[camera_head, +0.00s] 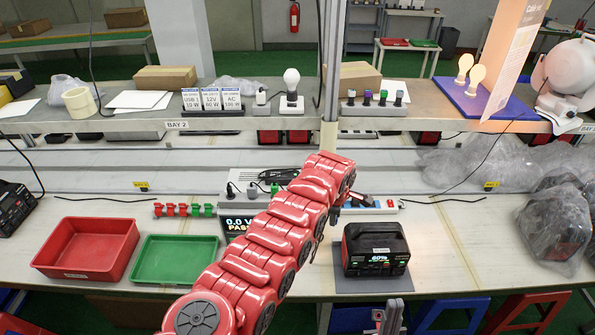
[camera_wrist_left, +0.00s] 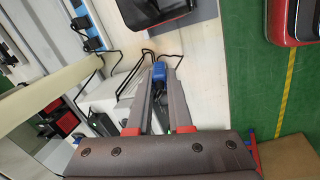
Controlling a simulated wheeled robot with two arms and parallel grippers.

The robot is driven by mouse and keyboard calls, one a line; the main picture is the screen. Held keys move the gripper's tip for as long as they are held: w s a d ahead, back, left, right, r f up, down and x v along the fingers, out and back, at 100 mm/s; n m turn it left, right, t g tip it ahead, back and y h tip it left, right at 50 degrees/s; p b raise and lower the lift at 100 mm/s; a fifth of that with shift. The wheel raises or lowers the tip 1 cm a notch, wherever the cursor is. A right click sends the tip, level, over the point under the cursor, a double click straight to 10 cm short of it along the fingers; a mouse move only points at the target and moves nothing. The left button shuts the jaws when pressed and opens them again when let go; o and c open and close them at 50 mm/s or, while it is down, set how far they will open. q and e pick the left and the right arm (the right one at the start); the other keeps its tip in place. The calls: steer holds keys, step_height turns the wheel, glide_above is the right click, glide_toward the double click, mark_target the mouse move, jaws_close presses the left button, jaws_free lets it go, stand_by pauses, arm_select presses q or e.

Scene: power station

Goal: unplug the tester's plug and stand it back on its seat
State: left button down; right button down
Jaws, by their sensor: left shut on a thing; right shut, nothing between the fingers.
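My left gripper (camera_wrist_left: 159,80) is shut on a small blue plug (camera_wrist_left: 159,70) at its fingertips in the left wrist view. In the head view my red left arm crosses the middle and hides most of this gripper and the plug. The tester (camera_head: 236,222), with a lit screen reading "PASS", is partly behind that arm. The power station (camera_head: 375,250), black and red with a lit display, stands to its right on a grey mat; its edge also shows in the left wrist view (camera_wrist_left: 150,12). The plug's seat cannot be made out. My right gripper is not in view.
A red tray (camera_head: 88,262) and a green tray (camera_head: 175,262) are on the left bench. A power strip (camera_head: 375,204) lies behind the power station. Bagged units (camera_head: 555,225) crowd the right; bench between is clear.

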arm_select(q)
steer(key=s+a+r+n+g, duration=0.1)
steer(key=a+r+n+g, duration=0.1)
steer(key=a+r, duration=0.2)
steer(key=a, duration=0.3)
steer(key=shift+s+a+r+y, duration=0.2)
steer(key=shift+a+r+y, duration=0.1)
steer(key=shift+a+r, duration=0.05)
stand_by(0.6)
steer(key=shift+s+a, duration=0.1)
